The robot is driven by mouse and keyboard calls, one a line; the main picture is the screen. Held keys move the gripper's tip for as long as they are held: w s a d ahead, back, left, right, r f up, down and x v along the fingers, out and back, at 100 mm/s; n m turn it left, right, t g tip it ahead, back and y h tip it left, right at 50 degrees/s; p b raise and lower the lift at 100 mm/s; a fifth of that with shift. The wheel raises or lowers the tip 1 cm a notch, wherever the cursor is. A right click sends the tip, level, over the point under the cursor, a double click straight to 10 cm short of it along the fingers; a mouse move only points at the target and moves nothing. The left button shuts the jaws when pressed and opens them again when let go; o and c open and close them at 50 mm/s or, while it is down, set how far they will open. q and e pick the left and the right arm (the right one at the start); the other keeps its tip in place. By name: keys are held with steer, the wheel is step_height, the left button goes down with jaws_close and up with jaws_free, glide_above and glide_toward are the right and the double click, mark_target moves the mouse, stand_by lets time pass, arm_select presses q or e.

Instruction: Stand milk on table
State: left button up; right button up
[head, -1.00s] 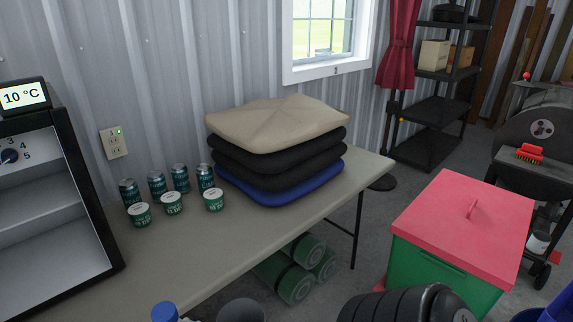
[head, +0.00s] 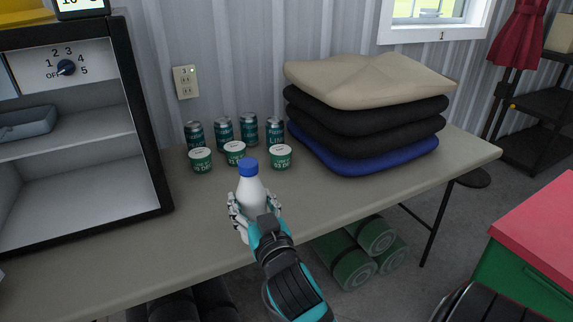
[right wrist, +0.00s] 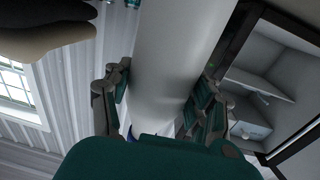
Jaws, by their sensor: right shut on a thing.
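The milk is a white bottle with a blue cap (head: 250,185). In the head view it is close to upright, at the front edge of the table (head: 330,205). I cannot tell whether its base touches the tabletop, because my gripper and arm hide its lower part. My right gripper (head: 247,212) is shut around the bottle's body. In the right wrist view the white bottle (right wrist: 178,55) lies between the fingers of the gripper (right wrist: 160,100). My left gripper is not in view.
Several dark cans (head: 223,130) and small green tubs (head: 235,152) stand behind the bottle. A stack of cushions (head: 365,120) lies to their right. An open fridge (head: 75,180) stands at the left. Bare tabletop surrounds the bottle on both sides.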

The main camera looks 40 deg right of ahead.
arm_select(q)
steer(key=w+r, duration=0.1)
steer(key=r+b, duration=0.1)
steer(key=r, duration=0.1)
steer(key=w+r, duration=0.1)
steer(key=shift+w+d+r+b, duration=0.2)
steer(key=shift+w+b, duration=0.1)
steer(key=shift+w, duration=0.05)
arm_select(e)
steer(key=w+d+f, duration=0.4)
steer(key=w+d, duration=0.5)
steer(key=w, duration=0.3)
steer(key=shift+d+f, duration=0.2)
steer(key=shift+f, duration=0.2)
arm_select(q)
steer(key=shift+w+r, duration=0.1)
arm_select(e)
steer(key=shift+f, duration=0.1)
steer(key=o, duration=1.5)
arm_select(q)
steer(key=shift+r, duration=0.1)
arm_select(e)
steer(key=shift+o, duration=0.2)
